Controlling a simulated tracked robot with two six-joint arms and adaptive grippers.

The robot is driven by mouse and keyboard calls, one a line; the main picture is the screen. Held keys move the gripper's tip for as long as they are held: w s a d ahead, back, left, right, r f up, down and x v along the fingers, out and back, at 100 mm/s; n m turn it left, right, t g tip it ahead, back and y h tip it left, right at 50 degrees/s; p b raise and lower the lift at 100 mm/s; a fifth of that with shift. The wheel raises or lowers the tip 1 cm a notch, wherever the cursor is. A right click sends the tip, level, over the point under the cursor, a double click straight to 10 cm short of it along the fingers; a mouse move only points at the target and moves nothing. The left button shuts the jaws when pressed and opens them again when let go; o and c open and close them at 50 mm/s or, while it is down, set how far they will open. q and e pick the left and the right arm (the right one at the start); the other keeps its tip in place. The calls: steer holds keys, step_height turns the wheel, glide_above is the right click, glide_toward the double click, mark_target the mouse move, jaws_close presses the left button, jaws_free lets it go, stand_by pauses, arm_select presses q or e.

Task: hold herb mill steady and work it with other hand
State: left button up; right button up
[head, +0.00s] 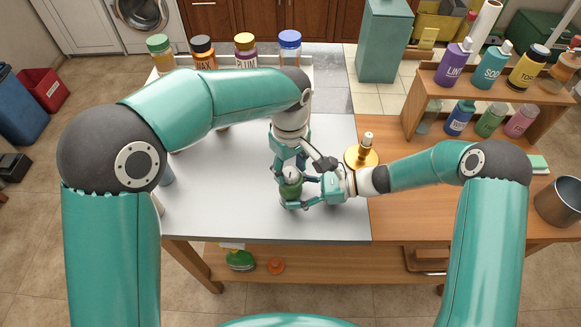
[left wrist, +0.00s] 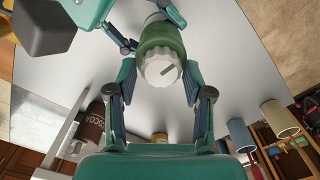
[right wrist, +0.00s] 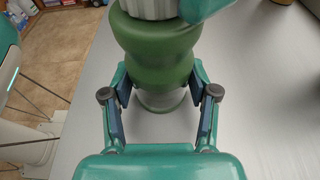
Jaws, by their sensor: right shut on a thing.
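The herb mill (head: 290,189) stands upright on the grey tabletop, with a green waisted body and a white ribbed knob on top. My right gripper (head: 301,192) comes in from the right and is shut on the green body; the right wrist view shows its fingers on both sides of the mill's waist (right wrist: 158,75). My left gripper (head: 290,163) points down from above the mill. In the left wrist view its fingers are open on either side of the white knob (left wrist: 161,69), with a gap visible beside it. The mill's base is partly hidden by my right gripper in the head view.
A brass-coloured stand (head: 362,157) is close behind my right wrist. Several labelled jars, including the one with a blue lid (head: 290,48), line the back edge. A wooden bottle rack (head: 480,98) and a metal pot (head: 560,203) are right.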

mark_target(290, 170)
arm_select(q)
steer(key=shift+o, duration=0.3)
step_height(290, 170, up, 12)
stand_by(0.6)
steer(key=shift+f, duration=0.1)
arm_select(e)
steer(key=o, duration=1.1)
steer(key=shift+o, duration=0.2)
steer(key=shift+d, duration=0.1)
